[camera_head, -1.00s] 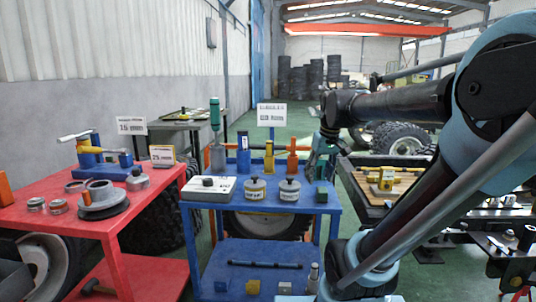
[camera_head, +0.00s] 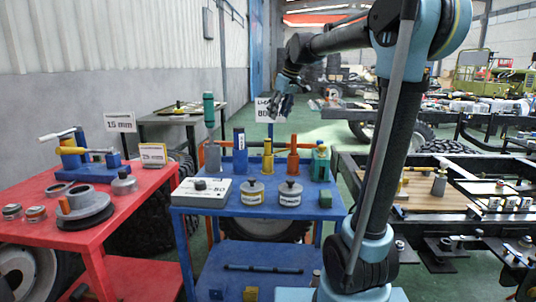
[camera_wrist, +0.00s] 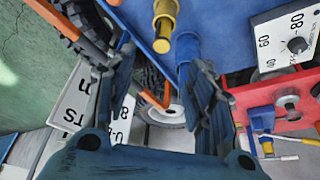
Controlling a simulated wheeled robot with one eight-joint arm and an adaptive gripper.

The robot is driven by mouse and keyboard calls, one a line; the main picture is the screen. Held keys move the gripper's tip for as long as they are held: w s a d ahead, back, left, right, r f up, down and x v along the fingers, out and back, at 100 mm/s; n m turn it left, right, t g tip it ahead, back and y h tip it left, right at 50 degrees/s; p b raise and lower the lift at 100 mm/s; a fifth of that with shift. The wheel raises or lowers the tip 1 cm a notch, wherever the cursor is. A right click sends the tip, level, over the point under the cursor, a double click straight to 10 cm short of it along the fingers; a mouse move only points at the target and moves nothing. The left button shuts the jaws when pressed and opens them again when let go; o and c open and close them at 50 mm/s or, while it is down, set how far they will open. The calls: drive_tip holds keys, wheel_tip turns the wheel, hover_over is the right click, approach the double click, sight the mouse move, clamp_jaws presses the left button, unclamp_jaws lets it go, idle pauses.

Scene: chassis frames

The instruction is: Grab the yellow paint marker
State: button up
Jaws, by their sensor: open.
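A yellow upright marker-like item (camera_head: 268,157) stands at the back of the blue cart's top, between a blue one (camera_head: 240,152) and an orange one (camera_head: 293,158). It also shows in the wrist view (camera_wrist: 164,22), at the top middle, with a darker yellow end. The blue one (camera_wrist: 187,48) is just below and right of it there. My gripper (camera_head: 282,103) is open and empty, above and behind the cart's back row. In the wrist view my gripper's (camera_wrist: 165,90) two fingers are spread, and the yellow item lies beyond them, untouched.
A white label sign (camera_head: 271,108) stands close behind my gripper. A green-topped tool (camera_head: 209,110) and a green item (camera_head: 320,163) stand in the same row. A red cart (camera_head: 130,215) is at left.

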sight(268, 139)
drive_tip(key=x, duration=1)
drive_tip(key=shift+w+a+f, duration=0.1)
drive_tip(key=shift+a+f, duration=0.1)
drive_tip(key=shift+f, duration=0.1)
drive_tip(key=shift+a+x, duration=0.15)
drive_tip(key=shift+x, duration=1.15)
drive_tip(key=shift+a+x, duration=0.1)
drive_tip(key=shift+x, duration=1.15)
drive_tip(key=shift+w+r, duration=0.1)
drive_tip(key=shift+w, duration=0.05)
drive_tip(key=shift+c, duration=0.5)
drive_tip(key=c, duration=1.1)
